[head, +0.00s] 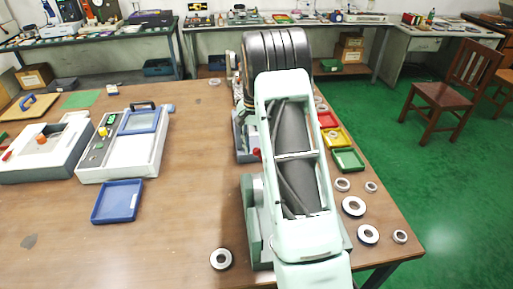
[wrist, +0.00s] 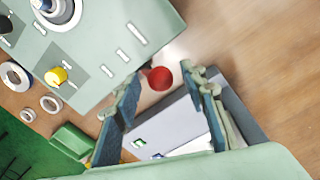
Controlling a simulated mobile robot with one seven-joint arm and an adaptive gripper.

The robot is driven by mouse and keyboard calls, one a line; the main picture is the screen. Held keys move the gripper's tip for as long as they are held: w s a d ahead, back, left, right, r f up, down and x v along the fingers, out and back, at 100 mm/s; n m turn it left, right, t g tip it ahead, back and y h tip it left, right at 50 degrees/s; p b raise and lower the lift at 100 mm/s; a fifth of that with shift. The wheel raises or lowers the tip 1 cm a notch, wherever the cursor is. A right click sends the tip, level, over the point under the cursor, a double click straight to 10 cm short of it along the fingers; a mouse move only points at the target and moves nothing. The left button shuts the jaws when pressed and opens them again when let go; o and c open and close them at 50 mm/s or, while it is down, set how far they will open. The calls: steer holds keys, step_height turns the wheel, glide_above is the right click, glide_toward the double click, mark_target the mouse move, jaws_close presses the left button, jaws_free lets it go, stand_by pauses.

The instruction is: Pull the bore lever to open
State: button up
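A red round knob (wrist: 160,78), which looks like the end of the bore lever, shows in the wrist view between the tips of my gripper (wrist: 165,84). My gripper is open, with one finger on each side of the knob; I cannot tell whether either finger touches it. The lever's shaft is hidden. A pale green machine panel (wrist: 115,30) with slots is beside the knob at the upper left. In the head view a small red knob (head: 256,152) shows at the left edge of my arm, which hides most of the machine and my gripper.
In the wrist view a grey box (wrist: 172,122) lies beneath the fingers, and a yellow knob (wrist: 56,75) is on the panel. In the head view, bearing rings (head: 353,206) and a green tray (head: 348,160) lie right of my arm. A blue tray (head: 117,201) is left.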

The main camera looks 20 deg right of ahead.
jaws_close()
